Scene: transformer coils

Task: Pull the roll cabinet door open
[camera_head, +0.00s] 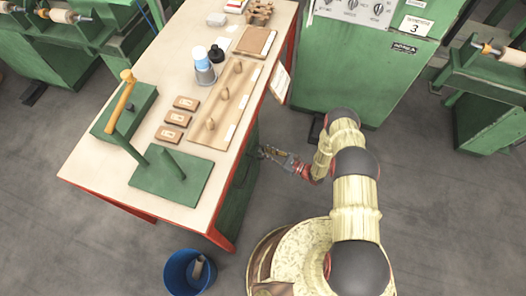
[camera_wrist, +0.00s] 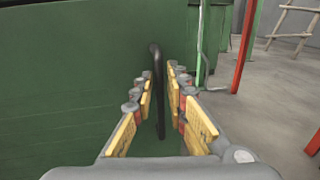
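The green roll cabinet (camera_head: 238,192) stands under the right edge of the workbench, mostly hidden by the tabletop. In the wrist view its green front (camera_wrist: 70,85) fills the left and middle. A thin black vertical bar handle (camera_wrist: 157,62) shows on it, seen between my fingers. My gripper (camera_head: 266,152) is at the cabinet's side facing the robot. In the wrist view my gripper (camera_wrist: 160,76) is open, with one yellow-padded finger on each side of the handle. Gaps show between handle and fingers. I cannot tell how deep the handle sits between them. I see no clear door gap.
The workbench top (camera_head: 95,165) overhangs near my arm and carries wooden parts, bottles and green fixtures. A large green machine (camera_head: 345,75) stands behind my arm. A blue bin (camera_head: 188,272) is on the floor at the front. Grey floor right of my arm is clear.

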